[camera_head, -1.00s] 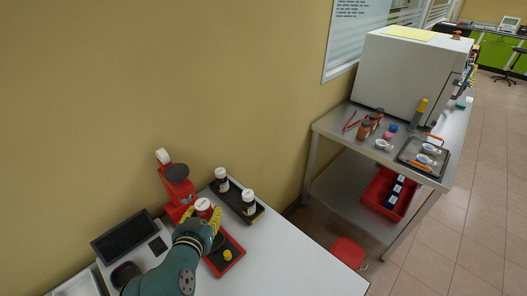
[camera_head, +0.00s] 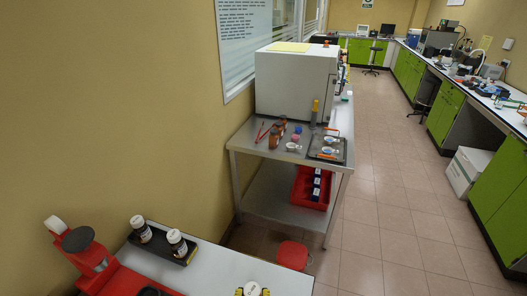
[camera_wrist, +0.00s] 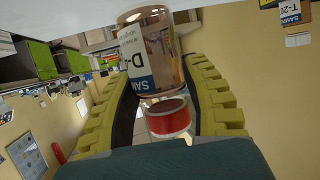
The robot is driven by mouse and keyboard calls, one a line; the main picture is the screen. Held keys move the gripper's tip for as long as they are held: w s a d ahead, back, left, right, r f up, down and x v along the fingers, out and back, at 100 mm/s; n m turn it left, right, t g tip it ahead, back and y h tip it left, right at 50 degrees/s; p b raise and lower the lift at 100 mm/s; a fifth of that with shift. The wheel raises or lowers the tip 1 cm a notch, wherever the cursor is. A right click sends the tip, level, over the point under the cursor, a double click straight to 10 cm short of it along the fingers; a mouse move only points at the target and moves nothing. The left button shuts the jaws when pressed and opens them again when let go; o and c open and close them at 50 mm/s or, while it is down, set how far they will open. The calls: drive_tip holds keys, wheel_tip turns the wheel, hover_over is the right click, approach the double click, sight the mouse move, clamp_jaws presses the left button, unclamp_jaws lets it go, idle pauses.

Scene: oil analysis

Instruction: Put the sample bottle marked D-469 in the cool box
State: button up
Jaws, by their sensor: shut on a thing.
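My gripper (camera_wrist: 156,72) is shut on an amber sample bottle (camera_wrist: 150,42) in the wrist view. Its white label reads "D-"; the rest of the number turns out of sight. The label looks upside down there, and a red band (camera_wrist: 168,118) shows between the fingers. In the head view the yellow fingers and a pale bottle top (camera_head: 251,288) show at the bottom edge, over the white bench. I cannot tell which is the cool box.
Two bottles (camera_head: 141,229) (camera_head: 177,243) stand in a black rack beside a red device (camera_head: 90,262) on the near bench. A steel cart (camera_head: 250,170) carries a white cabinet (camera_head: 296,85), bottles and a tray. The tiled floor (camera_head: 385,215) beyond is open.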

drive_tip(key=s+d+r+p, duration=0.1)
drive_tip(key=s+r+p, duration=0.3)
drive_tip(key=r+p, duration=0.5)
drive_tip(key=s+d+r+p, duration=0.1)
drive_tip(key=s+r+p, duration=0.3)
drive_tip(key=p, duration=1.6)
wheel_tip(320, 180, up, 5)
drive_tip(key=shift+s+d+f, duration=0.1)
drive_tip(key=shift+s+d, duration=0.25)
